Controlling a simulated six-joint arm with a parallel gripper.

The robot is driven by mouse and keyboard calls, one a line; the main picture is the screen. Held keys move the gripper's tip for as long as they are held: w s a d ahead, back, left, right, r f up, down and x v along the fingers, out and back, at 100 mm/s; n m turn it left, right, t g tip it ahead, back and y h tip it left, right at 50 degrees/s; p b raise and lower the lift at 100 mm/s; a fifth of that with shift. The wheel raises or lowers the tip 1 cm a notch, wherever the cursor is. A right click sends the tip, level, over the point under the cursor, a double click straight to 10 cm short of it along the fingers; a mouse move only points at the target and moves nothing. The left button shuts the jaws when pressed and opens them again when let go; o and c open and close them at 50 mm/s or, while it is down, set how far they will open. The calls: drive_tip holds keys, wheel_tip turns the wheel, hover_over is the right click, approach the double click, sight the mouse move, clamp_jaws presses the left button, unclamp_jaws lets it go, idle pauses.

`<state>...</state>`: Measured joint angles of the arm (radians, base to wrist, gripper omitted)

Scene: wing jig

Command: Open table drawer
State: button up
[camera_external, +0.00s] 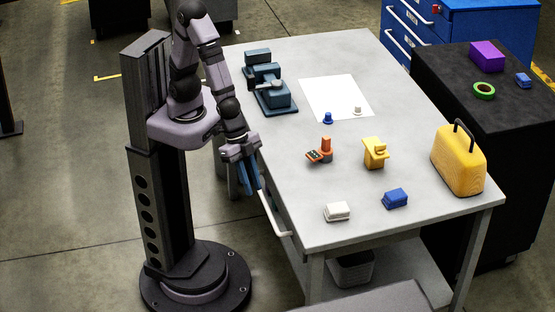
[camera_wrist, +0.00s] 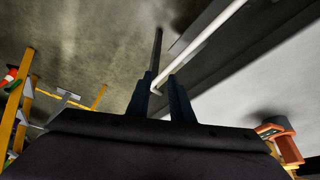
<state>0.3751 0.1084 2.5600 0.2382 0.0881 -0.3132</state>
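The table (camera_external: 340,215) has a drawer in its left side, under the tabletop, with a long white bar handle (camera_external: 275,214). The drawer front looks flush with the table, so it appears shut. My gripper (camera_external: 250,183) is low beside the table's left edge, fingers pointing down, at the far end of the handle. In the wrist view, the two dark fingers of my gripper (camera_wrist: 164,92) are apart. The white handle (camera_wrist: 208,45) runs from the upper right down to the gap between them. I cannot tell whether either finger touches it.
On the tabletop are a yellow case (camera_external: 459,162), a blue block (camera_external: 396,198), a white block (camera_external: 337,211), an orange part (camera_external: 324,148) and a yellow part (camera_external: 375,152). A grey basket (camera_external: 352,270) sits beneath the table.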

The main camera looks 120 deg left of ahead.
drive_tip(key=s+a+r+n+g+y+p, duration=0.1)
drive_tip(key=s+a+r+p, duration=0.15)
drive_tip(key=r+p, duration=0.4)
drive_tip(key=s+a+r+n+g+p, duration=0.1)
drive_tip(key=s+a+r+p, duration=0.1)
drive_tip(key=a+r+p, duration=0.45)
drive_tip(key=s+a+r+n+g+y+p, duration=0.1)
drive_tip(key=s+r+g+p, duration=0.15)
drive_tip(key=r+p, duration=0.45)
drive_tip(key=m+t+y+b, duration=0.15)
drive_tip(key=m+b, duration=0.75)
drive_tip(key=b, duration=1.4)
approach(265, 203)
drive_tip(key=shift+h, duration=0.25)
drive_tip(key=shift+w+a+f+b, duration=0.1)
drive_tip(key=shift+a+f+b, duration=0.15)
drive_tip(key=shift+f, duration=1)
drive_tip(key=shift+w+a+f+b, duration=0.15)
drive_tip(key=shift+a+f, duration=0.15)
drive_tip(key=shift+f, duration=1)
drive_tip(key=shift+w+a+f+b, duration=0.1)
drive_tip(key=shift+a+f+b, duration=0.15)
drive_tip(key=shift+f, duration=1)
